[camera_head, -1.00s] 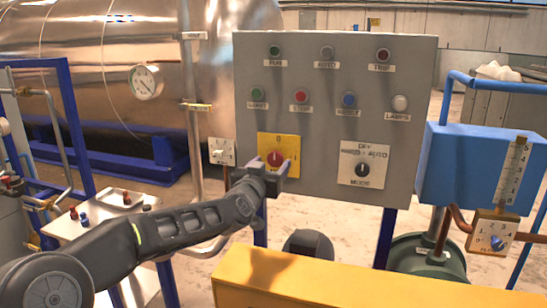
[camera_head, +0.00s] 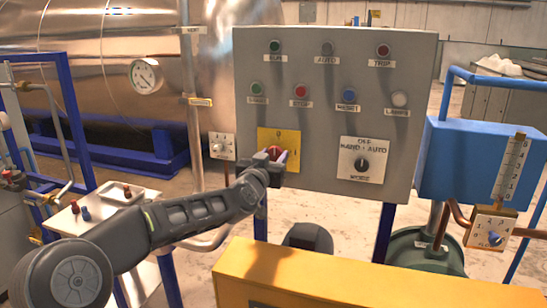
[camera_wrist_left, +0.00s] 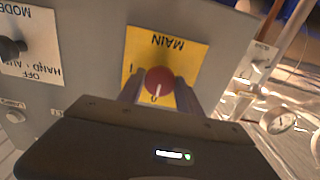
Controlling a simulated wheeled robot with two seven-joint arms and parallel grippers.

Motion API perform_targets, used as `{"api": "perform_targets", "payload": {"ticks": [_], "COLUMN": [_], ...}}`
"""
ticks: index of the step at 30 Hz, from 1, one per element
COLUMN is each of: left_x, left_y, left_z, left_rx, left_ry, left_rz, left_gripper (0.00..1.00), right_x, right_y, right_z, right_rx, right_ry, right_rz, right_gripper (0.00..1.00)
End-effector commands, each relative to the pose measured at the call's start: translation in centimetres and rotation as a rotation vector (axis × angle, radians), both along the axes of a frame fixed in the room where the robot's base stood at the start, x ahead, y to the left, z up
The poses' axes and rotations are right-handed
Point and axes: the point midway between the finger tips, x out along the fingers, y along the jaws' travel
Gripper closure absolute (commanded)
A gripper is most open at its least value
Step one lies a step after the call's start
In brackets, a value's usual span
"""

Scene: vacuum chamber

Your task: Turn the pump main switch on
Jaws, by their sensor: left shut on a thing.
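The pump main switch is a red round knob (camera_head: 275,152) on a yellow plate (camera_head: 265,136), low on the grey control panel (camera_head: 320,110). The plate has a 0 at the top and an I at the right in the head view. My left gripper (camera_head: 279,158) is at the knob from the front and hides part of it. In the left wrist view the picture is upside down; the fingers stand on both sides of the red knob (camera_wrist_left: 160,78), shut on it. Its white mark points towards the 0. My right gripper is not in view.
The mode selector (camera_head: 361,164) is right of the switch; a small white dial plate (camera_head: 222,146) is left. Several buttons and lamps sit above. A yellow housing (camera_head: 370,280) stands in front below, and a blue box (camera_head: 470,165) at right.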

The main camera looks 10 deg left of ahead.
Motion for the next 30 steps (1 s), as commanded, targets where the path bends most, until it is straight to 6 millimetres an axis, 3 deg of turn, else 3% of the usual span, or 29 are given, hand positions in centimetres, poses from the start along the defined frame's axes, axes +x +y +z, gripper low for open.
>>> {"api": "perform_targets", "payload": {"ticks": [9, 20, 30], "left_x": [-0.01, -0.01, -0.03], "left_y": [0.00, -0.06, -0.13], "left_z": [0.01, 0.07, 0.17], "left_rx": [0.000, 0.046, 0.244], "left_ry": [0.000, -0.004, -0.018], "left_rz": [0.000, -0.001, -0.002], "left_gripper": [0.99, 0.99, 0.99], "right_x": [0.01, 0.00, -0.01], "right_y": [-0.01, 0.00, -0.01], "right_z": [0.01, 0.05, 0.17], "right_rx": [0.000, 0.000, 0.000], "right_ry": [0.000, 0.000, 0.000], "right_rz": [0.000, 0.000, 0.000], "right_gripper": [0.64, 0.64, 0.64]}}
